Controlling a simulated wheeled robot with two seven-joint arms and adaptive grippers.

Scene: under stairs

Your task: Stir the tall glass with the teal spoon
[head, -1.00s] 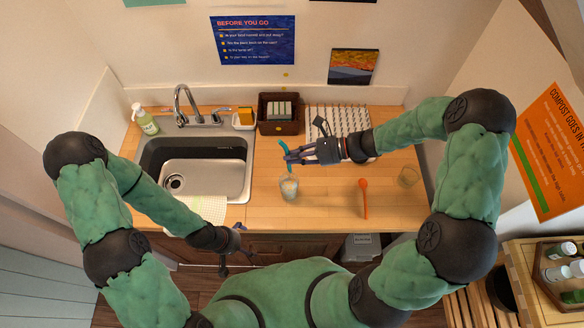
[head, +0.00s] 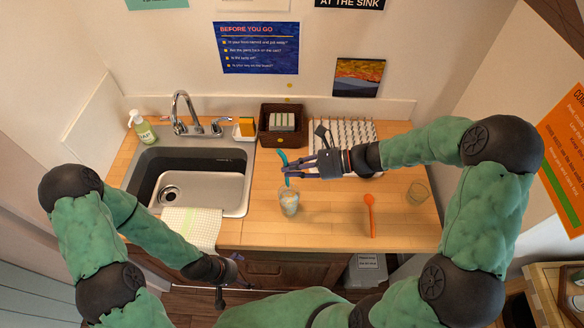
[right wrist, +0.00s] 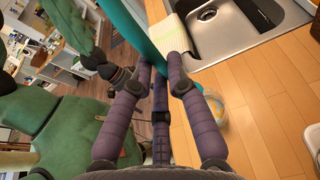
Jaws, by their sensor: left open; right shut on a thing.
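The teal spoon (head: 283,158) is in my right gripper (head: 287,169), which is shut on it, with the spoon roughly upright. The tall glass (head: 289,203) stands upright on the wooden counter, just below the spoon in the head view. The spoon's lower end shows close to the glass rim; I cannot tell whether it is inside. In the right wrist view the spoon (right wrist: 148,35) runs large between the fingers, and the glass (right wrist: 214,112) is partly hidden behind a finger. My left gripper (head: 229,279) is open and empty, low in front of the counter edge.
A brown basket (head: 272,137) and striped mat (head: 357,130) are behind.

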